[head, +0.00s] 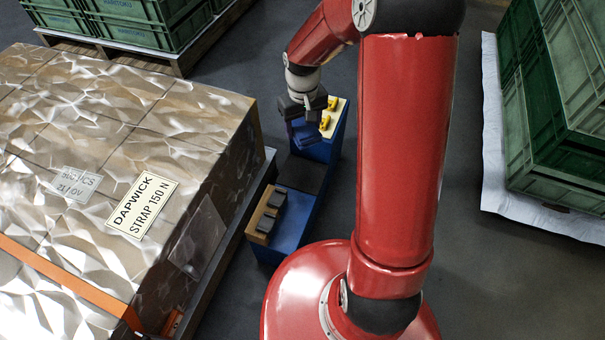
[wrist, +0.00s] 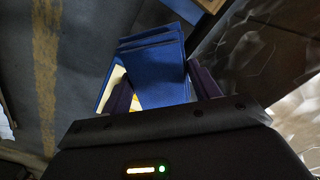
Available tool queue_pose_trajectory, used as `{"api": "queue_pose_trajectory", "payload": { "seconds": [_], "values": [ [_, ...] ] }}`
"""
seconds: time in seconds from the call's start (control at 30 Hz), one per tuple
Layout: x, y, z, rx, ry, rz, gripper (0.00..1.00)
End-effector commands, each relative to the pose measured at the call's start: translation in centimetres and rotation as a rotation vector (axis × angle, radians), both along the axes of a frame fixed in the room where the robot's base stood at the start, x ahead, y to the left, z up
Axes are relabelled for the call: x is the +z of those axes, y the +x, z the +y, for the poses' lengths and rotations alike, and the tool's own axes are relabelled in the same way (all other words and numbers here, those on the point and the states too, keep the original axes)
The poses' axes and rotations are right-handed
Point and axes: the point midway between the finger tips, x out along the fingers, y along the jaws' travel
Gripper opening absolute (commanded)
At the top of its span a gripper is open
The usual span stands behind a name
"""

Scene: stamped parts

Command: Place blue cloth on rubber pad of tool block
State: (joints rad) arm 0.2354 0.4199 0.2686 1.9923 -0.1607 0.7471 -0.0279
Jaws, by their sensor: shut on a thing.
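My gripper (head: 304,114) hangs over the far end of the blue tool block (head: 295,213). In the wrist view its two dark fingers (wrist: 163,92) stand on either side of the blue cloth (wrist: 158,68), which looks folded in flat layers and spans the space between them. In the head view a dark blue edge of the cloth (head: 306,136) shows just under the gripper; the arm hides part of it. The dark rubber pad (head: 303,175) lies bare on the middle of the block, nearer than the gripper. The cloth looks apart from the pad.
A cream board (head: 340,110) with yellow pieces (head: 332,104) is at the block's far end. A wooden holder (head: 261,220) with several dark grey pieces is at the near end. A large wrapped load (head: 70,200) stands close on the left. Green crates (head: 555,110) are right.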

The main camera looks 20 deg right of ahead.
Motion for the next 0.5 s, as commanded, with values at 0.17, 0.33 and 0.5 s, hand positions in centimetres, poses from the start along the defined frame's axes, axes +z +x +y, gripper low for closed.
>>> {"api": "queue_pose_trajectory", "payload": {
  "seconds": [0.17, 0.33, 0.5],
  "values": [
    [-4.2, -0.2, 0.0, 0.003, 0.001, 0.009, 0.40],
    [-8.9, -0.2, 0.1, 0.002, 0.002, 0.008, 0.40],
    [-13.0, -0.2, 0.0, 0.001, 0.001, 0.008, 0.40]
  ]
}}
